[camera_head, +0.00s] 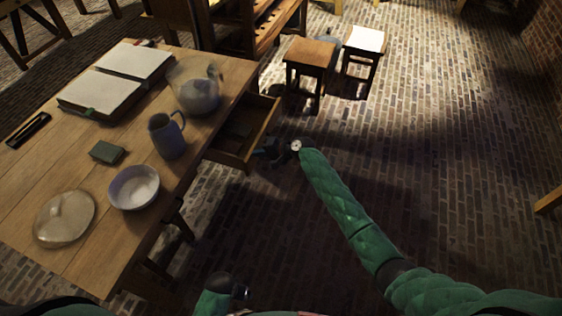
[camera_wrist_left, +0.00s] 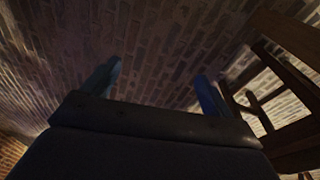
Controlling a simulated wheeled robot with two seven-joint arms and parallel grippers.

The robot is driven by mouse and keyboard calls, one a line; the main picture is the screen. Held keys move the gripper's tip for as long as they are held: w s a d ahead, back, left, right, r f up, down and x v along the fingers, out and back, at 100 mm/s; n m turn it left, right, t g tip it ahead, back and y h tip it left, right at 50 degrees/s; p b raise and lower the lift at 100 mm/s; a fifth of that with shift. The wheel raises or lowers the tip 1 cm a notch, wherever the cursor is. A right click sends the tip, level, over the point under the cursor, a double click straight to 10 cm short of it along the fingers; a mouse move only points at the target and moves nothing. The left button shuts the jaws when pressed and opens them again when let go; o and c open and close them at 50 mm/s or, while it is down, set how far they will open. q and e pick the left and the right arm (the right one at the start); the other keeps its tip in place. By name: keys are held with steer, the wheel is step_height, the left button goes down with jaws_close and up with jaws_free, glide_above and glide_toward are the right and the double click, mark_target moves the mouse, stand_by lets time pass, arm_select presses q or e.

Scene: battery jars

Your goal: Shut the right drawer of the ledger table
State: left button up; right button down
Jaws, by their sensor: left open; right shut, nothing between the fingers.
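The ledger table (camera_head: 105,185) stands at the left of the head view. Its drawer (camera_head: 236,148) is pulled out from the table's right side, toward the open floor. A small dark green thing lies inside it, dim in shadow. My right gripper (camera_head: 268,151) is shut and empty, close beside the drawer's front; I cannot tell whether it touches. My left gripper (camera_head: 240,292) is low near the bottom edge of the head view, away from the drawer. In the left wrist view its two fingers (camera_wrist_left: 157,85) are apart with nothing between them.
Two stools (camera_head: 310,54) (camera_head: 364,40) stand behind the drawer.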

steer(key=w+a, duration=0.1)
steer(key=a, duration=0.2)
steer(key=w+a+b, duration=0.1)
steer(key=a, duration=0.2)
steer(key=w+a+b, duration=0.1)
steer(key=a, duration=0.1)
steer(key=shift+a+f, duration=0.15)
steer(key=shift+a, duration=0.25)
steer(key=a, duration=0.2)
steer(key=w+a+b, duration=0.1)
steer(key=a, duration=0.1)
steer(key=a+b, duration=0.1)
steer(key=a, duration=0.1)
steer(key=shift+w, duration=0.4)
arm_select(q)
step_height(320, 180, up, 21)
steer(key=shift+s+d+b, duration=0.3)
steer(key=shift+d, duration=0.1)
arm_select(e)
steer(key=shift+w+a, duration=0.15)
steer(key=shift+a, duration=0.3)
steer(key=shift+d, duration=0.1)
